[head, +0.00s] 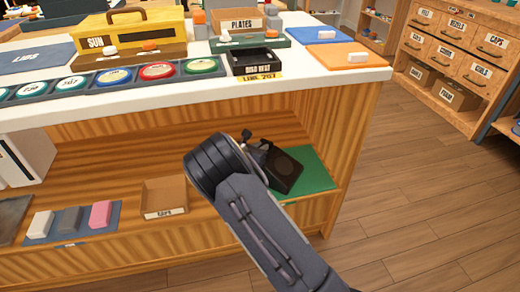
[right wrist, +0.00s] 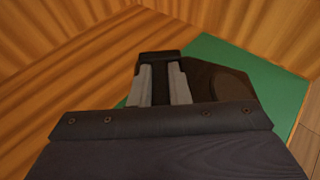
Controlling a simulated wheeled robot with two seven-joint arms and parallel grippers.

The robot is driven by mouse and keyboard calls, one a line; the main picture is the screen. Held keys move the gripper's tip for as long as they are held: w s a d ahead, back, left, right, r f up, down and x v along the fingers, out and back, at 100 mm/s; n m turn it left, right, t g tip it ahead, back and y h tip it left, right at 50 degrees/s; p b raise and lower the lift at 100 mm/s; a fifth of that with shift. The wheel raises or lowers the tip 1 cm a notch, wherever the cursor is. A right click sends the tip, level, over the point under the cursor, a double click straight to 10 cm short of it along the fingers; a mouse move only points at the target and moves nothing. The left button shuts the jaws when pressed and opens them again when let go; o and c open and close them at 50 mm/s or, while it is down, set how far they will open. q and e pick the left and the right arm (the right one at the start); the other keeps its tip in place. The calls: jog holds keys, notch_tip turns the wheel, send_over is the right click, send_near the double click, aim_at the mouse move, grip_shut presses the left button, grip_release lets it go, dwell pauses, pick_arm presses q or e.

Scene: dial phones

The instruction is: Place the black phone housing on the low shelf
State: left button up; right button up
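The black phone housing (head: 285,171), a dark box with a round mark on its face, is at the low shelf (head: 115,170), at the green mat (head: 314,171). It looks tilted in the head view. My right gripper (head: 259,147) reaches in under the counter and is at the housing's left side. In the right wrist view, the fingers (right wrist: 161,85) are close together with a dark strip between them, and the housing (right wrist: 218,84) extends to their right over the green mat (right wrist: 255,77). Whether the housing touches the mat is hidden. My left gripper is not in view.
A cardboard tray (head: 165,197) and a blue mat (head: 73,222) with small blocks lie left on the low shelf. The countertop (head: 330,78) is above my arm, holding a black tray (head: 254,63) and several coloured dials. A wooden side panel (head: 337,125) closes the shelf's right end.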

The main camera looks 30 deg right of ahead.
jog(key=o, duration=0.5)
jog(key=shift+c, duration=0.2)
